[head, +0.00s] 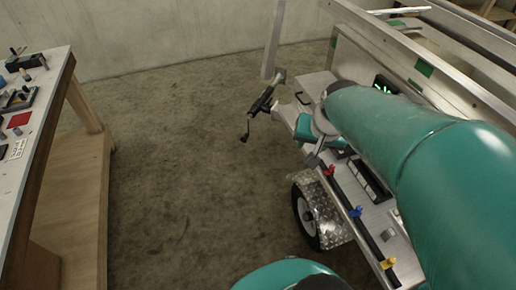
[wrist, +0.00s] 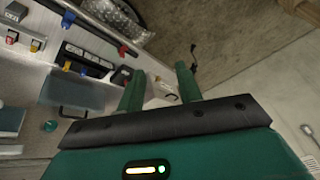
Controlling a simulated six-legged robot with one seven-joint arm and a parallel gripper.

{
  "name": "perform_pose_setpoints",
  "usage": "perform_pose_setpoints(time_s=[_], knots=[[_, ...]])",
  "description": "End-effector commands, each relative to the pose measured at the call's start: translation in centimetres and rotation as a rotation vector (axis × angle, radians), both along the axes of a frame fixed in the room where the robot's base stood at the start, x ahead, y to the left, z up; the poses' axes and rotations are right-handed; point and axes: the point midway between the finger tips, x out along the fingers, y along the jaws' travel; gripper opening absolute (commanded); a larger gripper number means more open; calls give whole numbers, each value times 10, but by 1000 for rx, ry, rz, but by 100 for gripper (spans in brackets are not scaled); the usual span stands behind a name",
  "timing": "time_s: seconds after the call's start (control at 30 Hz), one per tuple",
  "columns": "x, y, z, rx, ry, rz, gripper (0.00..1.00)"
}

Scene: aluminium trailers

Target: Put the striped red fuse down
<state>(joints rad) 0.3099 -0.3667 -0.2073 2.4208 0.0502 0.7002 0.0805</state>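I cannot make out a striped red fuse in either view. My gripper (wrist: 158,80) shows two green fingers standing apart, with nothing seen held between them. In the head view my gripper (head: 318,143) is over the front end of the trailer (head: 402,240), partly hidden by my own arm. A small red clip-like piece (head: 329,170) sits on a black rail on the trailer, below my gripper; I see no stripes on it. A blue piece (head: 355,211) and a yellow piece (head: 387,263) sit farther along the same rail.
A black slotted block (head: 370,180) lies beside the rail. A trailer wheel (head: 305,217) stands below. A hitch with a crank (head: 262,102) juts out to the left. A workbench (head: 50,100) with small parts stands at far left. The concrete floor between is clear.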

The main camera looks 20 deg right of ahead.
Motion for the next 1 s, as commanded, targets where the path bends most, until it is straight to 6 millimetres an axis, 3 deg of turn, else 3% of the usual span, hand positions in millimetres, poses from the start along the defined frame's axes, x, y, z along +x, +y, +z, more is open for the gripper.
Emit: perform_pose_setpoints(time_s=[0.03,0.1,0.2,0.3,0.47,1.0], knots=[[2,33,16,-23,-22,108,35],[-3,73,32,-57,-36,244,35],[-17,119,50,-107,-56,407,35],[-31,149,60,-150,-69,523,35],[-43,166,66,-181,-75,595,35],[-42,166,66,-180,-75,593,35]])
